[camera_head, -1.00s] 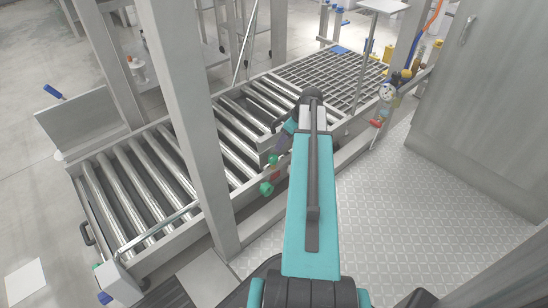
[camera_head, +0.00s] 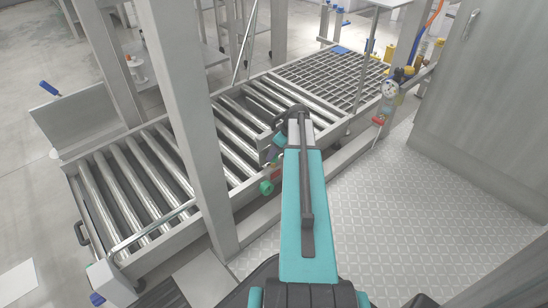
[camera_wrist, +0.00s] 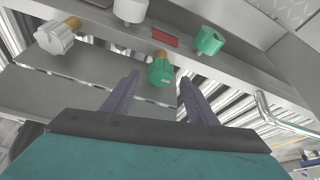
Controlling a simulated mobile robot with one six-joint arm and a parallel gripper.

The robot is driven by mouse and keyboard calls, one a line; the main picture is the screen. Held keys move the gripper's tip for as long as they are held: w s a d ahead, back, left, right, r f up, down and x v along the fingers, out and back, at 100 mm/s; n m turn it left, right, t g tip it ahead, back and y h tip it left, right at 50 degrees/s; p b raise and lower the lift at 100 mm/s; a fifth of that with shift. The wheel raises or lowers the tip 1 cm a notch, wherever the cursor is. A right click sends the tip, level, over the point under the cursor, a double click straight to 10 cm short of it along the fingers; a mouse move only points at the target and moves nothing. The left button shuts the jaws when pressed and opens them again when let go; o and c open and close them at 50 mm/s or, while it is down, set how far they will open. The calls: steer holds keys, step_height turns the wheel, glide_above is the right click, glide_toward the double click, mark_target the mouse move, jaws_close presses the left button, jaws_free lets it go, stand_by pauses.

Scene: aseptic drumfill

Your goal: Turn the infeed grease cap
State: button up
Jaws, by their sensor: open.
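A green ribbed cap (camera_wrist: 160,70) on a brass stem shows in the wrist view, just beyond and between my fingertips. My gripper (camera_wrist: 159,81) is open, with its two dark fingers apart and no grip visible on the cap. A second green cap (camera_wrist: 208,40) sits to the right, and a grey-white knob (camera_wrist: 57,36) sits to the left. A white knob (camera_wrist: 130,9) is at the top edge. I cannot tell from any label which is the infeed grease cap. In the head view a green cap (camera_head: 266,187) shows on the conveyor's side, and my gripper (camera_head: 274,150) is partly hidden by my arm.
A red label (camera_wrist: 165,38) lies between the caps. The roller conveyor (camera_head: 142,168) runs behind, with a steel post (camera_head: 190,120) left of my arm. A pressure gauge (camera_head: 389,89) stands to the right. The tread-plate floor (camera_head: 400,190) is clear.

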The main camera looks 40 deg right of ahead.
steer(key=shift+b+x, duration=0.3)
steer(key=shift+x, duration=0.95)
steer(key=c, duration=1)
steer(key=shift+r, duration=0.1)
steer(key=shift+c, duration=0.2)
steer(key=shift+s+a+r+m+p, duration=0.15)
steer(key=shift+m+p, duration=0.45)
steer(key=shift+p, duration=0.3)
steer(key=m+h+p, duration=0.1)
steer(key=m+p, duration=0.1)
steer(key=shift+m+p, duration=0.3)
steer(key=shift+p, duration=0.05)
steer(key=shift+f+m+h, duration=0.2)
steer(key=shift+m+h, duration=0.2)
